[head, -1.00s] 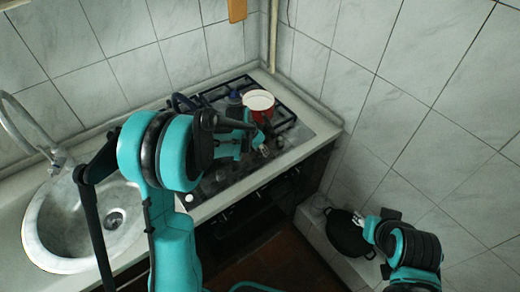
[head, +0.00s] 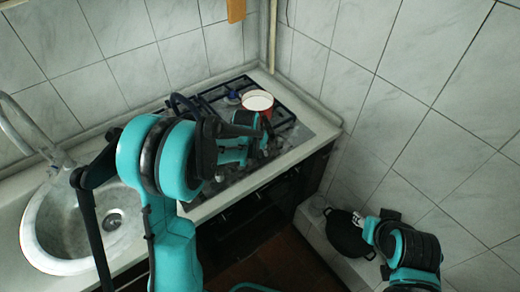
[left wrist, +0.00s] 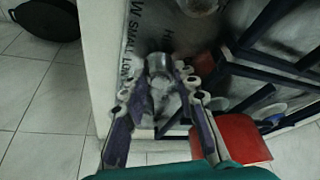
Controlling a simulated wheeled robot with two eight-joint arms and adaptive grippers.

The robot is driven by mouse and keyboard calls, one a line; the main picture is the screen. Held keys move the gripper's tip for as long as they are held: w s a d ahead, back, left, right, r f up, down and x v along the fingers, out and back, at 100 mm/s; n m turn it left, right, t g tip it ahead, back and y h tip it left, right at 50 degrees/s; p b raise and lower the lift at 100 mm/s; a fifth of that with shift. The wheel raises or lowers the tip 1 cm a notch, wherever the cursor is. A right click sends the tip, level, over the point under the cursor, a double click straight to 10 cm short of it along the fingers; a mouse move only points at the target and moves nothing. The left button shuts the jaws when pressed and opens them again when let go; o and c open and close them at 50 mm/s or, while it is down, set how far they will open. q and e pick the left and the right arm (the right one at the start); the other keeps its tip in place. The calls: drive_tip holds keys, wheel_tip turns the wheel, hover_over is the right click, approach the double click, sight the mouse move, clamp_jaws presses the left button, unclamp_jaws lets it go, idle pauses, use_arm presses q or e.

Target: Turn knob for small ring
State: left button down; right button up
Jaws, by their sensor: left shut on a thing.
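The stove knob (left wrist: 159,66) is a grey metal cylinder on the control panel, beside printed marks that include "SMALL" and "LOW". My left gripper (left wrist: 160,88) has its fingers on both sides of it and is shut on it. In the head view my left gripper (head: 262,150) is low at the front right part of the stove (head: 238,170), and my arm hides the knob there. My right gripper (head: 366,228) is by the black pan at the lower right; its jaw state is unclear.
A red pot (head: 258,101) with a pale inside stands on the dark grates behind my left gripper. A small blue item (head: 233,97) is beside it. The black pan (head: 347,234) sits on a low tiled ledge. A sink (head: 75,235) is at left.

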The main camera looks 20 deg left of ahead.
use_arm(q)
drive_tip(key=c, duration=1.2)
unclamp_jaws()
drive_tip(key=shift+o, duration=0.2)
drive_tip(key=shift+r, duration=0.1)
drive_tip(key=v, duration=1.1)
drive_tip(key=shift+s+r, duration=0.2)
drive_tip(key=shift+r, duration=0.15)
